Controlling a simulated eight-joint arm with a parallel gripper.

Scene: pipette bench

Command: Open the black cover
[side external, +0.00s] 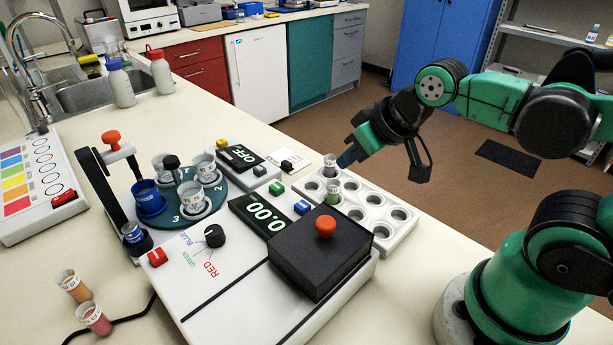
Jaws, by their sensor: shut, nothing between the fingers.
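The black cover (318,262) is a flat box lid with an orange knob (325,227) on top. It sits shut on the right part of the white instrument (225,306). My gripper (347,159) is shut and empty. It is above and behind the cover in the picture, near the back edge of the white vial rack (387,228), apart from the knob. What lies under the cover is hidden.
The rack holds a couple of vials (331,166). A display reading 0.00 (262,213) and a colour dial (214,236) are left of the cover. A round carousel (221,192) with beakers stands behind. Two loose vials (82,303) are at the front left.

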